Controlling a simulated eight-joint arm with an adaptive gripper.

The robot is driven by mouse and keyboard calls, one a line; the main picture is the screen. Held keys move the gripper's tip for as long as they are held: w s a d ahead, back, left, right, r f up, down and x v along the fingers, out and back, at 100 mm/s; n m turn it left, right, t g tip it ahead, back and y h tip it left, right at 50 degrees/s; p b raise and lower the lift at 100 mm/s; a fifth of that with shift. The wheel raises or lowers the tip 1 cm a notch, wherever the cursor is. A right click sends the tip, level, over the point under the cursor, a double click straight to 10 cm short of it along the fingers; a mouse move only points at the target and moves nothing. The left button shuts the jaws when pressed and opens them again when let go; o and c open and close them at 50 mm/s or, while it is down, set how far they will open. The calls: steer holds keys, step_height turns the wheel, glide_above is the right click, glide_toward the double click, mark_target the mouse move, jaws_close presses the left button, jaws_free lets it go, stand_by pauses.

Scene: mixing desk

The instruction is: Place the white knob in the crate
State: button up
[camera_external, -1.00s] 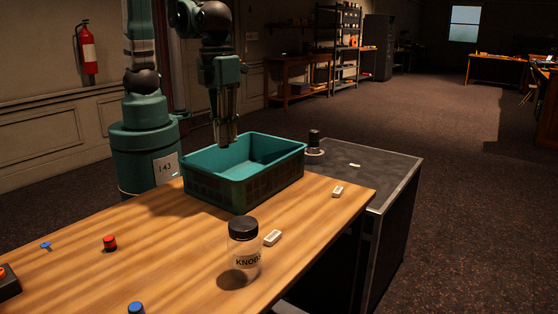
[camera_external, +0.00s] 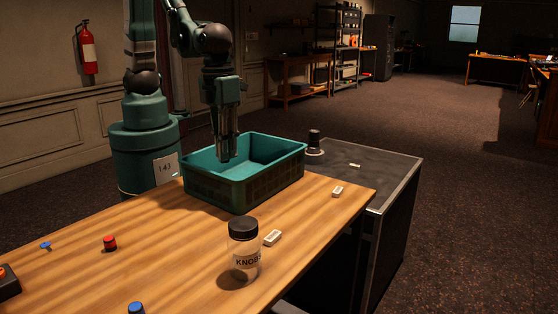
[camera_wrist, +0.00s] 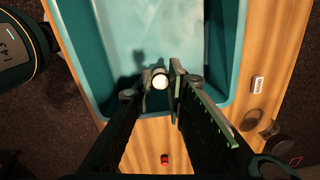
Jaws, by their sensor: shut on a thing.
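My gripper (camera_external: 227,158) points down over the left part of the teal crate (camera_external: 264,186), its fingertips level with or below the rim. In the wrist view my gripper (camera_wrist: 161,88) is shut on the white knob (camera_wrist: 160,80), seen as a pale round face between the fingertips. The crate's blue-green floor (camera_wrist: 175,35) lies under and beyond the knob, with the near wall close to the fingers. The knob cannot be made out in the external view.
On the wooden table are a clear jar labelled KNOBS (camera_external: 244,258), two small white blocks (camera_external: 272,238) (camera_external: 337,192), a red knob (camera_external: 110,243) and blue knobs (camera_external: 136,308) (camera_external: 46,246). A dark cabinet (camera_external: 375,170) stands to the right. The crate floor in view looks empty.

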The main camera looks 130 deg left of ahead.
steer(key=shift+f, duration=0.1)
stand_by(0.3)
steer(key=shift+f+b, duration=0.6)
steer(key=shift+f, duration=2.25)
steer(key=shift+f, duration=0.1)
steer(key=shift+f+b, duration=0.45)
steer(key=shift+f, duration=1.55)
steer(key=shift+f, duration=0.2)
steer(key=o, duration=0.7)
steer(key=shift+r, duration=0.1)
steer(key=shift+r, duration=0.2)
steer(key=shift+s+r+p, duration=0.2)
steer(key=shift+r+p, duration=1)
steer(key=shift+r, duration=4.75)
